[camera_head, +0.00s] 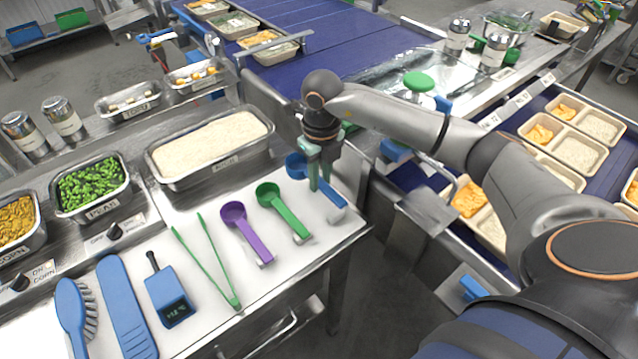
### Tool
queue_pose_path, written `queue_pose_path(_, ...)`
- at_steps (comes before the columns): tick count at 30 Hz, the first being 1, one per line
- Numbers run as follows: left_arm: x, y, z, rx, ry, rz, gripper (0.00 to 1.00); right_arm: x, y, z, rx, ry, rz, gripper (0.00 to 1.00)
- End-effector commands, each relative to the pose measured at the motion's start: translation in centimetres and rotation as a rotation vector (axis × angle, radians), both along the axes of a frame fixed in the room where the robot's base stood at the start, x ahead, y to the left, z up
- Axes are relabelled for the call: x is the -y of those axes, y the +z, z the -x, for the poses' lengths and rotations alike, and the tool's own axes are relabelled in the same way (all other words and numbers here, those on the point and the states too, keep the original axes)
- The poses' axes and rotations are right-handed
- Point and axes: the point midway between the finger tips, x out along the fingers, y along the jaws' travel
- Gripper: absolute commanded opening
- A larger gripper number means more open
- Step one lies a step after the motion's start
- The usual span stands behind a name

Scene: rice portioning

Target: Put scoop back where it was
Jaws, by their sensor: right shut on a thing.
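The blue scoop (332,196) is at the right end of the white board, to the right of the green scoop (284,212) and the purple scoop (243,228). Its round bowl points up and left, and its handle runs down and right like the handles of the other two. My right gripper (319,181) points down over it, shut on the blue scoop between bowl and handle. I cannot tell whether the scoop touches the board. My left gripper is not in view.
A rice pan (209,147) stands behind the scoops. Green tongs (208,262), a blue thermometer (168,295) and a brush (73,315) lie to the left. The board (262,285) ends just right of the blue scoop. A conveyor with filled trays (585,146) is at the right.

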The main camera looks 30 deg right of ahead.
Motion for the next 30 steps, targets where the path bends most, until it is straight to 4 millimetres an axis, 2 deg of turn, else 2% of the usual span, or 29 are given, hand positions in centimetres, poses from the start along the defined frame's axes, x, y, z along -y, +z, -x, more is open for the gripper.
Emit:
queue_pose_path(8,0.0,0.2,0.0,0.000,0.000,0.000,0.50,0.5,-1.5,-1.2,-0.001,0.000,0.000,0.00)
queue_pose_path(15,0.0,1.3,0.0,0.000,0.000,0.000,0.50,0.6,-4.5,-1.2,-0.001,0.001,-0.001,0.00)
queue_pose_path(26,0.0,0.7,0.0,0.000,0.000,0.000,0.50,0.6,-5.1,-1.2,0.001,0.001,0.000,0.00)
queue_pose_path(27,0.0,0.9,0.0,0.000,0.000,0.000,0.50,0.6,-5.0,-1.2,0.001,0.001,0.000,0.31)
queue_pose_path(30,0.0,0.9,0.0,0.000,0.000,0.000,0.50,0.6,-4.9,-1.2,0.000,0.001,0.000,0.42)
